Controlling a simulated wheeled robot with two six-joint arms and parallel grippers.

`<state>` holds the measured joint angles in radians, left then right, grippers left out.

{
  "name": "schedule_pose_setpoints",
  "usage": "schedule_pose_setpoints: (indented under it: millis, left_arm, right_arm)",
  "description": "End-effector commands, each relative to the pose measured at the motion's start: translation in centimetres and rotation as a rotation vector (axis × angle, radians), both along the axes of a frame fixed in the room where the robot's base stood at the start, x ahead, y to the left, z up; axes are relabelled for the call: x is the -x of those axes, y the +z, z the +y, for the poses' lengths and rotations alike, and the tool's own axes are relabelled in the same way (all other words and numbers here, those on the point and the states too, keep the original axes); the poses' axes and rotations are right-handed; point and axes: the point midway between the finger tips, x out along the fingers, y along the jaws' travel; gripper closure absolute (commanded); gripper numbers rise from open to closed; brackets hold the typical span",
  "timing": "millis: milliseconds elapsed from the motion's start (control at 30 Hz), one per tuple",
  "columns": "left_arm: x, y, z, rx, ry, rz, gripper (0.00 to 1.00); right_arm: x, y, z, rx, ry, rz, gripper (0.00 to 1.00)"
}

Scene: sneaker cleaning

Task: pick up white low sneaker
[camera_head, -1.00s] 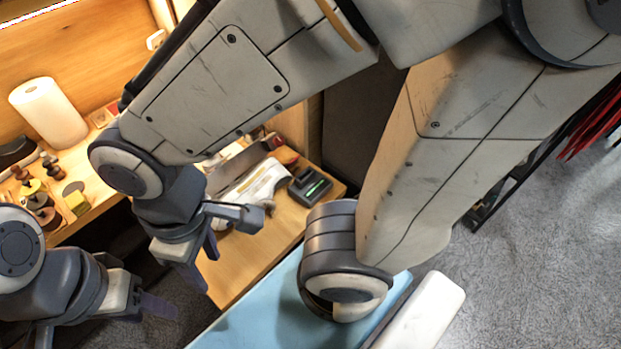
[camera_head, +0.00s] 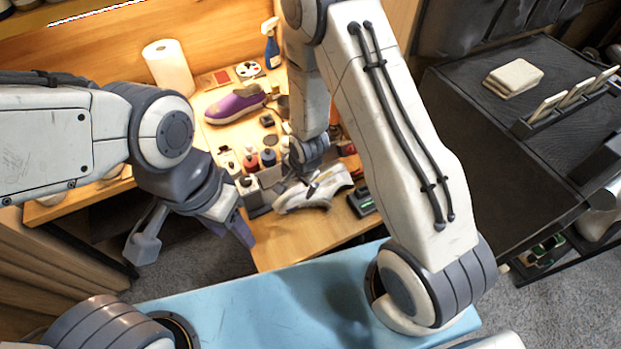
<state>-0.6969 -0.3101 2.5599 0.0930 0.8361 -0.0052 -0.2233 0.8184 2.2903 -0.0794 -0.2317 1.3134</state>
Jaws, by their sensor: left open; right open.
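A white low sneaker (camera_head: 338,186) lies on the wooden workbench (camera_head: 285,243), close to its front right part. My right gripper (camera_head: 312,180) reaches down from above at the sneaker's upper side and covers part of it. Its fingers are small and partly hidden, so I cannot tell whether they touch the shoe; it is open. My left gripper (camera_head: 195,240) is open and empty, in front of the workbench and left of the sneaker, with its fingers wide apart.
A purple sneaker (camera_head: 236,104), a paper roll (camera_head: 167,68) and a spray bottle (camera_head: 271,44) stand farther back. Small bottles (camera_head: 251,165) sit left of the white sneaker, a dark device (camera_head: 360,202) to its right. A black cabinet (camera_head: 525,130) stands at right.

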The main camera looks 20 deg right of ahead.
Motion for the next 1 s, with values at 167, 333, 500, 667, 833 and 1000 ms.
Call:
schedule_pose_setpoints:
  millis: [167, 333, 500, 667, 833, 1000]
  left_arm:
    - [0.0, 1.7, 0.0, 0.0, -0.001, 0.0, 0.5]
    - [0.0, 1.2, 0.0, 0.0, 0.0, 0.0, 0.5]
    - [0.0, -0.8, 0.0, 0.0, 0.002, 0.0, 0.5]
    - [0.0, -2.4, 0.0, 0.0, 0.006, 0.001, 0.5]
    - [0.0, -2.8, 0.0, 0.0, 0.007, 0.001, 0.5]
    - [0.0, -4.7, 0.0, 0.0, 0.008, 0.001, 0.5]
  right_arm:
    - [-0.2, -2.7, -1.9, -0.062, -0.21, -0.006, 0.0]
    - [-0.4, -4.4, -2.3, -0.083, -0.269, -0.015, 0.0]
    - [-1.0, -6.7, -2.1, -0.083, -0.269, -0.015, 0.0]
    - [-1.6, -8.7, -2.0, -0.082, -0.268, -0.015, 0.0]
    - [-1.9, -9.3, -1.9, -0.082, -0.268, -0.014, 0.0]
    - [-2.4, -11.5, -1.7, -0.082, -0.267, -0.014, 0.0]
